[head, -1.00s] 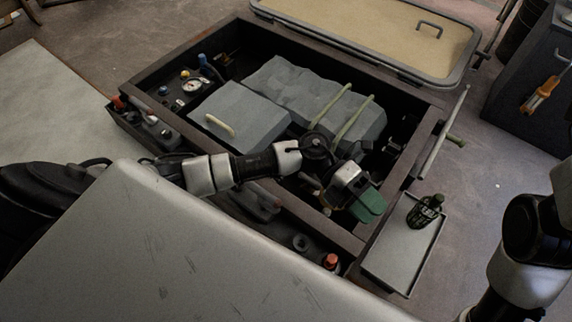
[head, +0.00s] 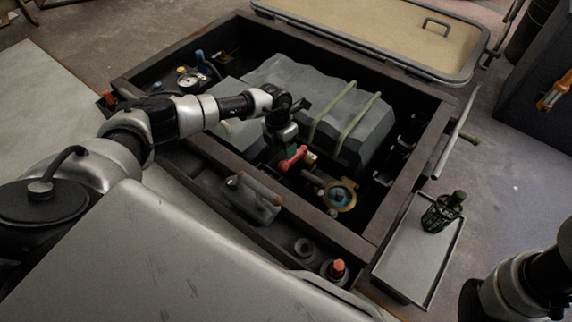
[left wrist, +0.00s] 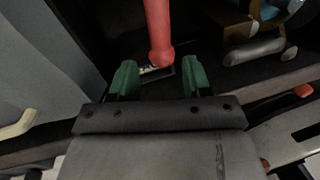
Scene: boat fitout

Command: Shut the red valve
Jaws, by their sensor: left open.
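The red valve's handle (head: 293,159) is a short red lever inside the open bay, beside the grey engine block. In the left wrist view the red handle (left wrist: 158,32) stands upright in the picture, its rounded end just beyond the gap between my green fingertips. My left gripper (head: 283,139) is open above the handle, and its arm reaches over the bay from the left. In the left wrist view the gripper (left wrist: 159,80) has its two fingers apart with nothing between them. The valve's body is mostly hidden. My right gripper is out of view.
A brass fitting with a blue centre (head: 340,195) sits right of the red handle. A tan hatch lid (head: 375,35) lies behind.

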